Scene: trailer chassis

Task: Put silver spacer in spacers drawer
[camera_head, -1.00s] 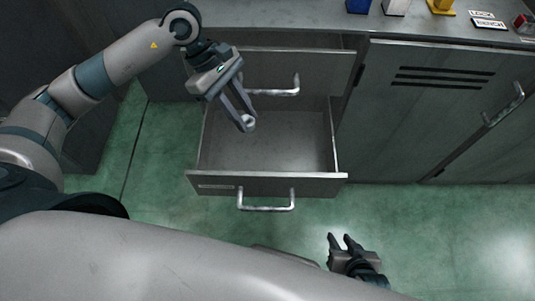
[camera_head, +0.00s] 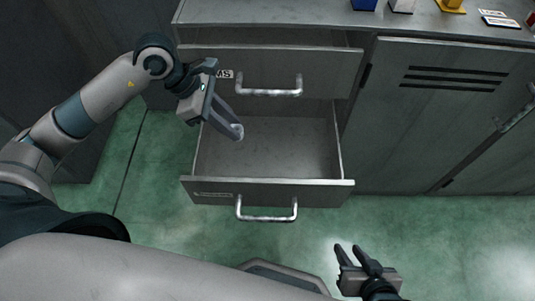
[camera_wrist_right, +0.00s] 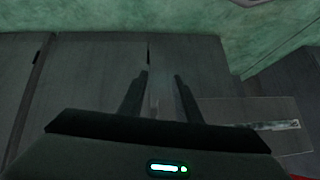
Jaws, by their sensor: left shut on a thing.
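The lower drawer (camera_head: 300,150) is pulled open and its visible floor is bare. Its front has a silver bar handle and a small label too dim to read, so I cannot tell whether it is the spacers drawer. My left gripper (camera_head: 236,131) is shut on a small pale piece, apparently the silver spacer (camera_head: 238,134), at its fingertips. It hangs over the left part of the open drawer; the height above its floor is unclear. My right gripper (camera_head: 356,248) is open and empty, in front of the drawer to the right; its parted fingers show in the right wrist view (camera_wrist_right: 160,78).
An upper drawer (camera_head: 320,72) stands slightly open, with a label ending in "MS" partly hidden by my left gripper. Cabinet doors (camera_head: 440,120) are at right. The worktop (camera_head: 280,13) holds blue, white and yellow items at its right. Green floor in front is clear.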

